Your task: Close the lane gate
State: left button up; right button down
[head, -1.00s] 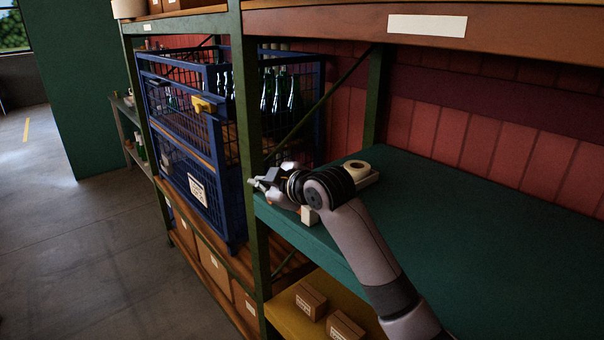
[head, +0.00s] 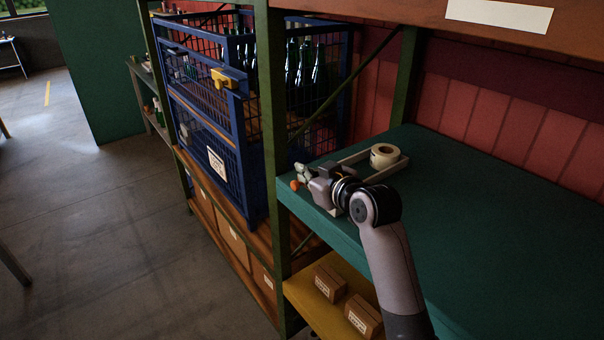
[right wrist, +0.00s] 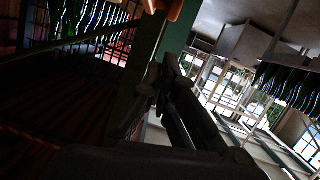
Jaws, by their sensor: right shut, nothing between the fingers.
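A blue mesh cage (head: 237,150) stands on the rack left of the green post. Its upper front panel (head: 200,95) carries a yellow latch (head: 228,78), and dark green bottles (head: 305,75) stand inside. I cannot tell for certain which part is the lane gate. My right gripper (head: 301,173) is shut and empty at the left end of the green shelf, right of the post and apart from the cage. A small orange knob (head: 295,185) shows beside its fingertips; whether they touch is unclear. The shut fingers (right wrist: 163,80) look dark in the right wrist view. My left gripper is out of view.
The green shelf (head: 480,220) is mostly bare, with a tape roll (head: 385,155) in a pale holder behind my right gripper. The green post (head: 272,140) stands between gripper and cage. Cartons (head: 330,283) sit on the yellow lower shelf. The grey aisle floor (head: 110,240) is open.

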aim_at(301, 183)
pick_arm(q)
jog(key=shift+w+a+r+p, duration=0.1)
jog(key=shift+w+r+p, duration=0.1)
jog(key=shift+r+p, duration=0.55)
pick_arm(e)
jog(key=w+f, duration=0.1)
jog(key=w+a+f, duration=0.1)
jog(key=f, duration=0.1)
jog(key=shift+w+f, duration=0.3)
jog(key=shift+w, duration=0.05)
jog(key=shift+w+f+b, duration=0.2)
jog(key=shift+f+b, duration=0.35)
jog(key=shift+f, duration=0.15)
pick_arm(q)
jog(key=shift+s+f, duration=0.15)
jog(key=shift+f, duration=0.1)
pick_arm(e)
jog(key=shift+s+r, duration=0.1)
jog(key=shift+r, duration=0.05)
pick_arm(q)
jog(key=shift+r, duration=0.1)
pick_arm(e)
jog(key=shift+r, duration=0.1)
